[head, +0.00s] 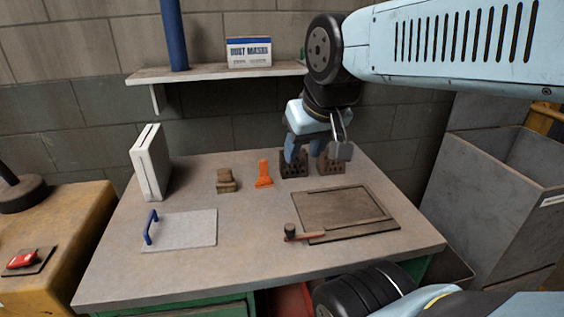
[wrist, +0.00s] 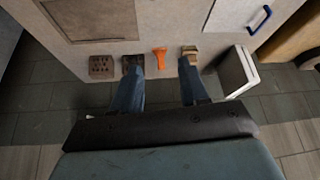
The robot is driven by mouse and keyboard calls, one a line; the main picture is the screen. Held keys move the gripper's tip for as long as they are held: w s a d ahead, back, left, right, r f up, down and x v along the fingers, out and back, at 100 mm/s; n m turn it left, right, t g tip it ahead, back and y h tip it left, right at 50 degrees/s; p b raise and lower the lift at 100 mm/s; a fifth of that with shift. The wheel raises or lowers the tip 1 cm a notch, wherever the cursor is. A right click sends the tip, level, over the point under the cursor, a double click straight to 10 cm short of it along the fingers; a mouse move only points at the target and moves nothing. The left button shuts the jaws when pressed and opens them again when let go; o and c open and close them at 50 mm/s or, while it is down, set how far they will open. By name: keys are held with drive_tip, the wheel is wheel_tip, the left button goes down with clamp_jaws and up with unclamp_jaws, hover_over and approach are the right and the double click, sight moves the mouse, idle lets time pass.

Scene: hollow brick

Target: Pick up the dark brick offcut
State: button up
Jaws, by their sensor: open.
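The dark brick offcut (head: 293,164), a small dark block with holes, stands near the back of the workbench. In the wrist view the dark brick offcut (wrist: 131,64) is partly covered by one finger. A browner holed brick piece (head: 331,166) stands just right of it in the head view, and this brown piece (wrist: 101,67) is left of it in the wrist view. My gripper (head: 303,153) hangs over the back of the bench, open, its blue fingers pointing down and overlapping the bricks in the head view. In the wrist view nothing is held between the gripper's fingers (wrist: 159,72).
An orange scraper (head: 264,175) and a tan brush-like block (head: 226,181) are left of the bricks. A white slab (head: 150,163) stands upright at back left. A framed board (head: 374,210), a small hammer-like tool (head: 300,237) and a blue-handled plate (head: 187,229) lie nearer. A shelf (head: 215,72) is behind.

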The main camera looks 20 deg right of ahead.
drive_tip(key=o, duration=0.3)
drive_tip(key=shift+w+d+r, duration=0.1)
drive_tip(key=shift+w+r, duration=0.1)
drive_tip(key=shift+w, duration=0.25)
drive_tip(key=o, duration=0.5)
drive_tip(key=w+d+n, duration=0.1)
drive_tip(key=w, duration=0.2)
drive_tip(key=w+d+r+n+g, duration=0.1)
drive_tip(key=w+n, duration=0.1)
drive_tip(key=w, duration=0.1)
drive_tip(key=w+d+n, duration=0.1)
drive_tip(key=w, duration=0.3)
drive_tip(key=shift+r+g, duration=0.2)
drive_tip(key=shift+g, duration=0.1)
drive_tip(key=w+d+f+n+g, duration=0.1)
drive_tip(key=w+d+f+n, duration=0.35)
drive_tip(key=w, duration=0.45)
drive_tip(key=w+d+f+n+g, duration=0.2)
drive_tip(key=w+d+f+n, duration=0.15)
drive_tip(key=w+f, duration=0.35)
drive_tip(key=w+d+f+n+g, duration=0.1)
drive_tip(key=w+d+f+n, duration=0.3)
drive_tip(key=w, duration=0.6)
drive_tip(key=shift+m, duration=0.3)
drive_tip(key=f, duration=1.3)
drive_tip(key=shift+w+d, duration=0.2)
drive_tip(key=shift+d, duration=0.15)
